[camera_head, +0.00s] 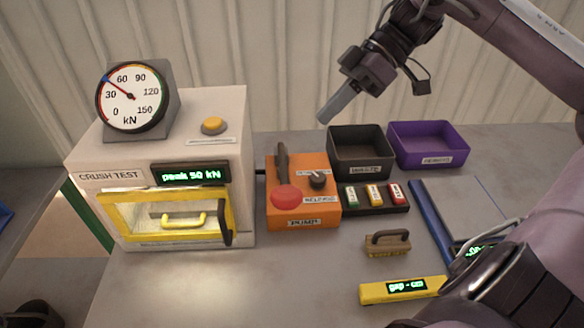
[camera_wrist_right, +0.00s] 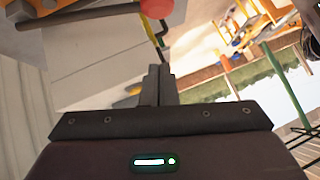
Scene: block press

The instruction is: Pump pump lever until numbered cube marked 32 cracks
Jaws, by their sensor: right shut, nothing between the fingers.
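The orange pump (camera_head: 312,212) stands on the bench right of the crush-test press (camera_head: 215,130). The gauge (camera_head: 130,95) needle lies between 30 and 60, and the display (camera_head: 190,176) reads peak 50 kN. My right gripper (camera_head: 323,116) is shut and empty, above and apart from the lever.
A black bin (camera_head: 360,172) and a purple bin (camera_head: 428,164) stand behind a rack of small coloured blocks (camera_head: 375,208). A wooden-handled brush-like block (camera_head: 387,243) and a yellow gap gauge (camera_head: 400,289) lie in front.

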